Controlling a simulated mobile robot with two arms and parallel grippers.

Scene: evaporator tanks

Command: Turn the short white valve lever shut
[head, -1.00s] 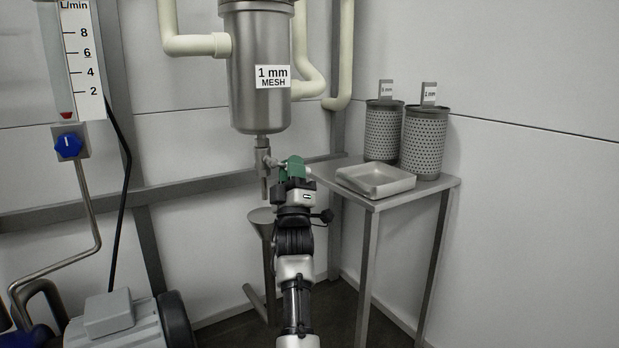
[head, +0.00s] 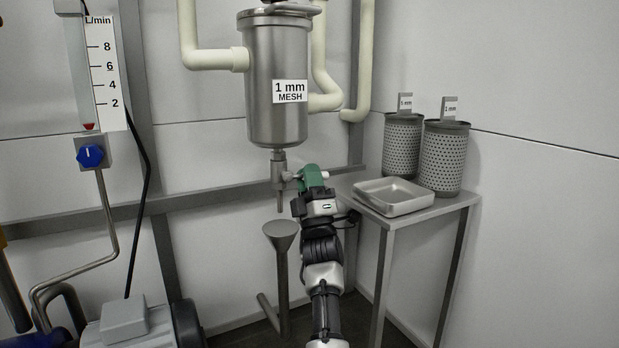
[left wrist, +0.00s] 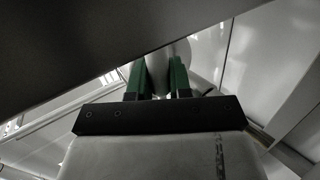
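The metal drain valve (head: 279,170) hangs under the steel strainer canister, its outlet pointing down. A short white piece, seemingly the lever (head: 296,176), shows at its right side, largely hidden by my left gripper. My left gripper (head: 313,177) has green fingers and is just right of the valve body, at the lever. In the left wrist view, the green fingers (left wrist: 158,78) are apart with a pale surface between them; I cannot tell whether they press on it. My right gripper is out of view.
The steel canister (head: 277,85) is above, with cream pipes (head: 214,58). A funnel (head: 281,235) stands below the valve. A side table (head: 425,208) at right holds a shallow tray (head: 393,196) and two mesh baskets (head: 444,157). A flow meter (head: 104,75) is at left.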

